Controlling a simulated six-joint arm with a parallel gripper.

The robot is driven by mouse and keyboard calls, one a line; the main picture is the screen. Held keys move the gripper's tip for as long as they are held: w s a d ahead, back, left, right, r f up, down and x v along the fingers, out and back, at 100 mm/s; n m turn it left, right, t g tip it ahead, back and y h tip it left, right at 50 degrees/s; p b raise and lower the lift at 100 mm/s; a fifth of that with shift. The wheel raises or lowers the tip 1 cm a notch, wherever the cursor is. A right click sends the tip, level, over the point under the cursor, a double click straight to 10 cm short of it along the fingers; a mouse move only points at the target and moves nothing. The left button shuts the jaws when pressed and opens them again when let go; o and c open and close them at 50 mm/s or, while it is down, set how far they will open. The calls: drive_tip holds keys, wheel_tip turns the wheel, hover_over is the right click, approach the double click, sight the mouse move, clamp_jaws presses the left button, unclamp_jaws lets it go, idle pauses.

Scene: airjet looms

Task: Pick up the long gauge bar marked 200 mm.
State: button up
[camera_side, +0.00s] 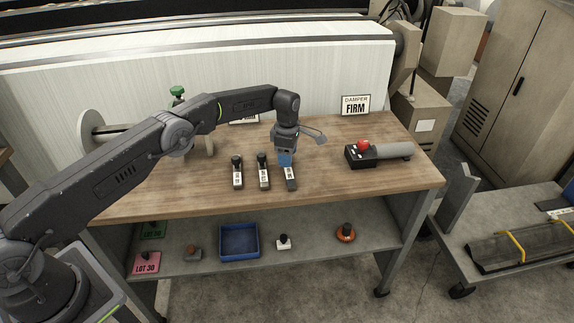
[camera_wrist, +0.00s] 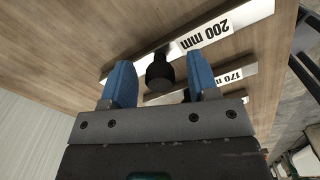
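The long gauge bar marked 200 mm (camera_wrist: 250,15) lies flat on the wooden bench and runs diagonally in the wrist view. A black round knob (camera_wrist: 160,72) stands on it. In the side view this bar (camera_side: 291,181) is the rightmost of three bars, its far part hidden by my gripper (camera_side: 285,160). My gripper points down over it. In the wrist view its two blue fingers (camera_wrist: 159,62) are apart, with the knob showing in the gap between them. I cannot tell whether the fingertips are level with the knob, but no finger visibly presses on it.
A bar marked 170 (camera_wrist: 238,77) lies beside the long bar. Two knobbed bars (camera_side: 263,177) (camera_side: 238,178) lie left of my gripper in the side view. A black box with a red button (camera_side: 363,149) and a grey cylinder (camera_side: 395,150) sits right. The bench front (camera_side: 330,185) is clear.

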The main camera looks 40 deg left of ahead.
clamp_jaws()
drive_tip(key=shift+r, duration=0.1)
drive_tip(key=shift+r, duration=0.15)
